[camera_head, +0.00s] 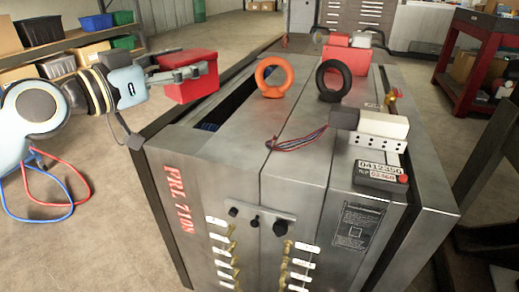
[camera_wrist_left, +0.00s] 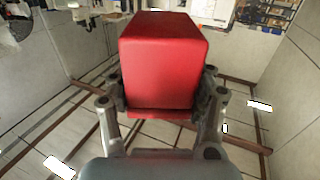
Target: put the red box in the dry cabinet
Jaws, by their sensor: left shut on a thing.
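My left gripper (camera_head: 192,73) is shut on a red box (camera_head: 190,88), its fingers on the box's sides. The box is held in the air at the left, beside the far left part of the large grey metal mould base. In the left wrist view the red box (camera_wrist_left: 162,60) fills the middle between the fingers of the left gripper (camera_wrist_left: 160,95), over the floor. I cannot pick out the dry cabinet with certainty. My right gripper is not in view.
The mould base (camera_head: 210,165) takes up the middle, with an orange ring (camera_head: 273,77) and a black ring (camera_head: 331,80) on top. Shelves with bins (camera_head: 97,22) stand at the back left, a red cart (camera_head: 470,60) at the right.

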